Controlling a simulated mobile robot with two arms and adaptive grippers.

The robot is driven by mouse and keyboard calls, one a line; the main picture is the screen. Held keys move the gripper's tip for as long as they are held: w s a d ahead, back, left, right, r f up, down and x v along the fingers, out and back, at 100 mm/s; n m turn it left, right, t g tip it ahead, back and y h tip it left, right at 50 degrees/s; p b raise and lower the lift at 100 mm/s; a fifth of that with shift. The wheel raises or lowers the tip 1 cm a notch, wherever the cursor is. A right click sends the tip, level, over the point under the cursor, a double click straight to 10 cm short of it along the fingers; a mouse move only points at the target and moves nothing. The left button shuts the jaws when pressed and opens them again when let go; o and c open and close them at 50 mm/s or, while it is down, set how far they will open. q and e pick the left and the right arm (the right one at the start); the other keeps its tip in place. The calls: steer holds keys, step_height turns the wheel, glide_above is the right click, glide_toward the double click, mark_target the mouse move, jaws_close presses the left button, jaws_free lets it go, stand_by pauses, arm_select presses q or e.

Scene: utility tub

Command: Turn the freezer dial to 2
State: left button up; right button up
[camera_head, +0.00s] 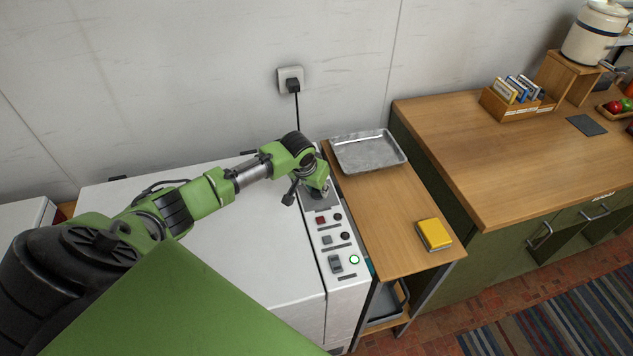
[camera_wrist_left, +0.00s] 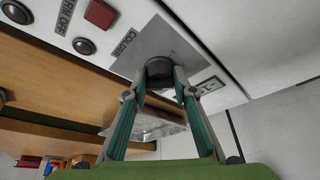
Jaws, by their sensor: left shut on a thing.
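The white chest freezer (camera_head: 240,240) has a control strip (camera_head: 338,290) along its right side. The freezer dial (camera_wrist_left: 160,68) is a small black knob on a grey plate (camera_wrist_left: 150,42), with the word COLDER printed beside it. My left gripper (camera_head: 318,190) reaches over the freezer to the far end of the strip. In the left wrist view its two fingers are shut on the dial, one on each side. The dial's pointer and number marks cannot be read, so its setting is unclear. My right gripper is not in view.
A red switch (camera_head: 320,220), other black controls and a lit green lamp (camera_head: 354,259) sit nearer on the strip. A narrow wooden table right of the freezer holds a metal tray (camera_head: 368,151) and a yellow item (camera_head: 434,234). A wall plug (camera_head: 292,84) is behind.

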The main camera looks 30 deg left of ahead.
arm_select(q)
steer(key=shift+n, duration=0.4)
steer(key=o, duration=1.1)
steer(key=shift+r, duration=0.1)
steer(key=v, duration=1.2)
steer(key=shift+d, duration=0.1)
